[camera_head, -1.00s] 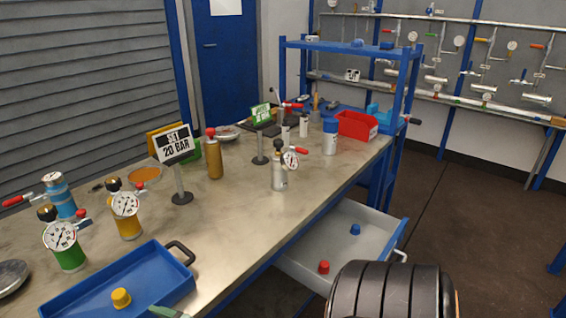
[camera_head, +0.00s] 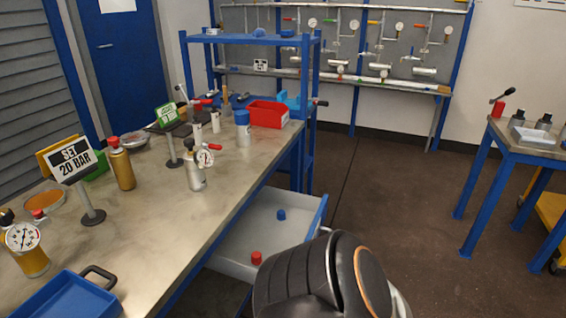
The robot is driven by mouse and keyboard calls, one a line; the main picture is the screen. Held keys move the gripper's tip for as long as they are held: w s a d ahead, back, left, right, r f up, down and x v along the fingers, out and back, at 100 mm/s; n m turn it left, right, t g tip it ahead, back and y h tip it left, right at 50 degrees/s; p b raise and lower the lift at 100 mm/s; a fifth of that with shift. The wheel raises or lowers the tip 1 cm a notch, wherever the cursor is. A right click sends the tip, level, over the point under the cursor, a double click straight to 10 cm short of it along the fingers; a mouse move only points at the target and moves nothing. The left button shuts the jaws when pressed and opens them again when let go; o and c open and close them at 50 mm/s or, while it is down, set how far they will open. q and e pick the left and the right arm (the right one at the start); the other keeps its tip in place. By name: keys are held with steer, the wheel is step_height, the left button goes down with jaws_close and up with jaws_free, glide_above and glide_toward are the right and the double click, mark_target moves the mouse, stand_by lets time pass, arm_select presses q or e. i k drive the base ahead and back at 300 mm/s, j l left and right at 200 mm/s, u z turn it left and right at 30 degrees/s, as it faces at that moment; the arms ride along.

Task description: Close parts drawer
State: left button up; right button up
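The parts drawer (camera_head: 238,245) is pulled out from under the right side of the workbench (camera_head: 150,215). Its inside is light grey, and its front panel (camera_head: 318,216) is blue. A blue cap (camera_head: 281,215) and a red cap (camera_head: 257,257) lie in it. A dark, ribbed link of my own arm (camera_head: 310,280) fills the bottom middle and covers the near part of the drawer and its handle. Neither gripper shows in the head view.
On the bench stand a "SET 20 BAR" sign (camera_head: 72,167), a silver vessel with gauge (camera_head: 195,170), a red bin (camera_head: 268,114) and a blue tray (camera_head: 65,297). A blue shelf (camera_head: 312,95) stands behind the drawer. A second table (camera_head: 520,150) is at right. The floor (camera_head: 400,200) between is clear.

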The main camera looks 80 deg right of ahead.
mark_target(258, 229)
steer(key=l+z, duration=0.1)
steer(key=z, duration=2.7)
steer(key=i+l+u, duration=0.1)
steer(key=u, duration=0.25)
steer(key=i+l+u, duration=0.2)
steer(key=u, duration=0.2)
steer(key=i+l+u, duration=0.15)
steer(key=u, duration=0.2)
